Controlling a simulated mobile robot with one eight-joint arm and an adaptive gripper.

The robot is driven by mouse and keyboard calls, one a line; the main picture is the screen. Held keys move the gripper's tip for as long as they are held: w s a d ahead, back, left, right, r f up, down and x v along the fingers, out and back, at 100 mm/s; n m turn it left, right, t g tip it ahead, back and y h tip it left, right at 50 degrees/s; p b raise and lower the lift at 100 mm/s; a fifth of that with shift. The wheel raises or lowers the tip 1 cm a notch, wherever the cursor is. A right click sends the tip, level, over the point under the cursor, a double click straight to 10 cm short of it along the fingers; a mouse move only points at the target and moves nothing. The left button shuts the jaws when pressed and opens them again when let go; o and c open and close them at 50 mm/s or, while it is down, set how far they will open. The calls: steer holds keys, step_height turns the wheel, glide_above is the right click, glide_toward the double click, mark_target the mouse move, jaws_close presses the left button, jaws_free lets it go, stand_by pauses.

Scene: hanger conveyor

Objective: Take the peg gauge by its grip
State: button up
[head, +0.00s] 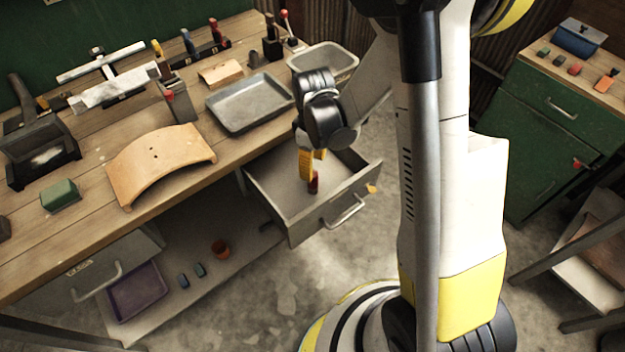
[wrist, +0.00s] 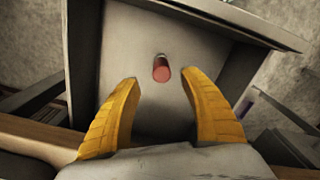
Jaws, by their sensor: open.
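In the wrist view the fingers of my gripper (wrist: 165,95) are spread apart and empty. The red grip lies beyond the fingertips, about midway between them. In the head view the fingers partly cover the grip.
The drawer's walls and front with its handle (head: 345,211) surround the spot closely. On the workbench (head: 110,220) stand a grey tray (head: 250,101), a curved tan piece (head: 160,158) and several tools. A green cabinet (head: 545,135) stands at the right.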

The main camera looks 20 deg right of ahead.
step_height(320, 180, down, 5)
steer(key=b, duration=0.2)
steer(key=shift+s+b, duration=0.1)
steer(key=shift+b, duration=0.2)
jaws_close()
steer(key=shift+r, duration=0.15)
step_height(320, 180, up, 10)
steer(key=p, duration=0.4)
